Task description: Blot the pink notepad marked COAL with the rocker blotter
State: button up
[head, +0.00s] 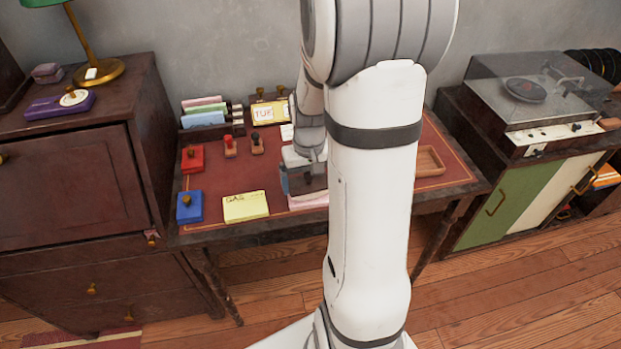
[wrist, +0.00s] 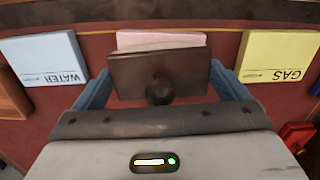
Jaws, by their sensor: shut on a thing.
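The pink notepad (wrist: 160,40) lies on the desk, its far part showing beyond the blotter in the wrist view; a pink edge (head: 308,203) shows under my gripper in the head view. Its label is hidden. The rocker blotter (wrist: 157,72), a dark brown block with a round knob, is between the fingers of my gripper (wrist: 160,85), which is shut on it. The blotter is over the near part of the notepad; I cannot tell whether it touches the paper. In the head view my gripper (head: 305,182) is low over the desk, partly hidden by my arm.
A yellow GAS notepad (head: 245,206) and a blue WATER notepad (wrist: 45,60) flank the pink one. Red (head: 192,159) and blue (head: 189,207) knobbed boxes stand at the desk's left. A wooden tray (head: 430,160) lies at the right. Small stamps (head: 230,146) stand behind.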

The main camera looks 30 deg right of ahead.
jog(key=shift+f+b, duration=0.3)
jog(key=shift+f, duration=0.05)
dwell(0.7)
jog(key=shift+s+d+r+y+p, duration=0.1)
jog(key=shift+d+y+p, duration=0.25)
jog(key=shift+y, duration=0.35)
jog(key=shift+d+b, duration=0.1)
jog(key=shift+b, duration=0.25)
jog(key=shift+y, duration=0.5)
jog(key=shift+t, duration=0.3)
jog(key=shift+a+h+p, duration=0.3)
jog(key=shift+h+p, duration=0.35)
jog(key=shift+h, duration=0.05)
jog(key=shift+a+h+p, duration=0.15)
jog(key=shift+h+p, duration=0.15)
jog(key=shift+h, duration=0.1)
